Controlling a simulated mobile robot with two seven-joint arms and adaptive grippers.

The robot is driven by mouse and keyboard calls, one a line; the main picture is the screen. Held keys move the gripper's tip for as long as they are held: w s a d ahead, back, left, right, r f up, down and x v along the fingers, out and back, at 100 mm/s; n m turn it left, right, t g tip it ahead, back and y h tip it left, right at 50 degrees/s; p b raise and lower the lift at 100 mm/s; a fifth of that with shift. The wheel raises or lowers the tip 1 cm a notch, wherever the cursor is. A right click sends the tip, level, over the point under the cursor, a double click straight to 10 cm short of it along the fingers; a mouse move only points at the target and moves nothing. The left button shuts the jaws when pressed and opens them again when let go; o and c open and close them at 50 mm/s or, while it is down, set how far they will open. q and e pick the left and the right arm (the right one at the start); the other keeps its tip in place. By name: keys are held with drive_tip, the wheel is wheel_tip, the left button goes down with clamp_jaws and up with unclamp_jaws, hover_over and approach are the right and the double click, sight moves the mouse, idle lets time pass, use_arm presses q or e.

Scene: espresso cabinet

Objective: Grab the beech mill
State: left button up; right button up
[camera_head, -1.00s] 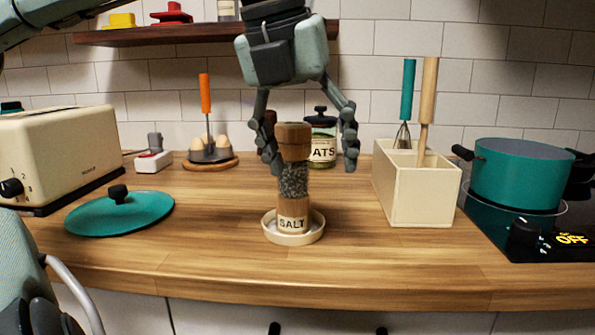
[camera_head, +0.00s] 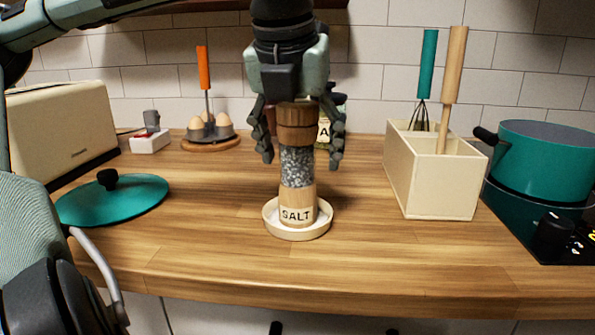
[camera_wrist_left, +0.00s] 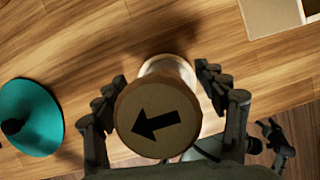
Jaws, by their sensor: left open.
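The wooden mill (camera_head: 298,178) stands upright in a shallow pale dish (camera_head: 298,231) near the middle of the counter. It has a brown wooden top, a clear band of grey salt and a light base labelled SALT. My left gripper (camera_head: 300,160) points straight down over it, open, one finger on each side of its upper part. In the left wrist view the round top of the mill (camera_wrist_left: 158,118), with a black arrow, lies between the open fingers (camera_wrist_left: 160,82). Contact cannot be told. What looks like my right gripper (camera_wrist_left: 276,140) shows small at lower right there.
A teal lid (camera_head: 112,200) lies to the left, near a cream toaster (camera_head: 62,135). An egg stand (camera_head: 210,137) and a jar (camera_head: 324,130), partly hidden, are behind. A cream utensil box (camera_head: 432,185) and teal pot (camera_head: 545,160) stand right. Counter around the dish is clear.

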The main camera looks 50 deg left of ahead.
use_arm(q)
drive_tip(key=shift+w+a+f, duration=0.1)
drive_tip(key=shift+w+f, duration=0.05)
drive_tip(key=shift+f, duration=0.25)
clamp_jaws()
